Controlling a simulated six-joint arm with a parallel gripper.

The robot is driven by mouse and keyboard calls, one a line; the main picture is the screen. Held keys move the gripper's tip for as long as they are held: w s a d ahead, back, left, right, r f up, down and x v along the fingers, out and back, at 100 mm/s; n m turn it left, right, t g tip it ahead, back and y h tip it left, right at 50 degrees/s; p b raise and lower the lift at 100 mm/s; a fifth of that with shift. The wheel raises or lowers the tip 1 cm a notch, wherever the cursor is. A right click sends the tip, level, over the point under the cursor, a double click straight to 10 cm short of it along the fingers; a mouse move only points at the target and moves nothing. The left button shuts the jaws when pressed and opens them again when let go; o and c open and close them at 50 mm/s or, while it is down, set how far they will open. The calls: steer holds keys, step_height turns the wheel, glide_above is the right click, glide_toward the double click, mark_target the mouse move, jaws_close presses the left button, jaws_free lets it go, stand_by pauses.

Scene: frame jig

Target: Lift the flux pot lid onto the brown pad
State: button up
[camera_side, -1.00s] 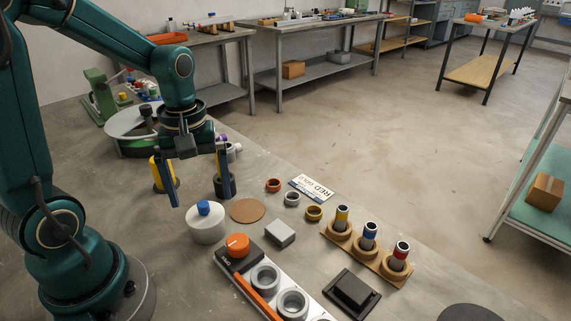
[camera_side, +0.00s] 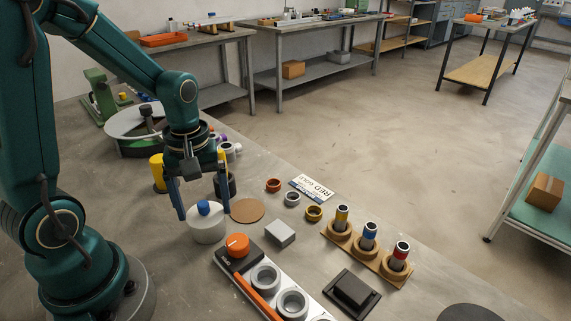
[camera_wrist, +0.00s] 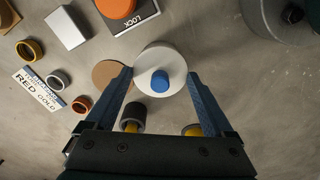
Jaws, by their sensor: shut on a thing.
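In the wrist view the lid (camera_wrist: 148,62) lies between my fingertips. My gripper (camera_side: 203,208) points down over the pot and is shut on the lid, one finger at each side of its rim; it also shows in the wrist view (camera_wrist: 160,73). The round brown pad (camera_side: 247,210) lies flat and bare just right of the pot; in the wrist view the pad (camera_wrist: 106,73) is partly behind a finger.
A grey block (camera_side: 280,234) and a black box with an orange knob (camera_side: 237,246) stand close to the pot and pad. A dark cup (camera_side: 230,186) and a yellow cylinder (camera_side: 157,173) stand behind the gripper. Small rings (camera_side: 273,185) and a label card (camera_side: 311,189) lie farther right.

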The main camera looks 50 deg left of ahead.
steer(key=shift+r, duration=0.15)
steer(key=shift+r, duration=0.6)
steer(key=r, duration=0.3)
steer(key=shift+s+a, duration=0.25)
steer(key=shift+a, duration=0.15)
steer(key=s+a+r, duration=0.7)
steer(key=a+r, duration=0.1)
steer(key=shift+a, duration=0.1)
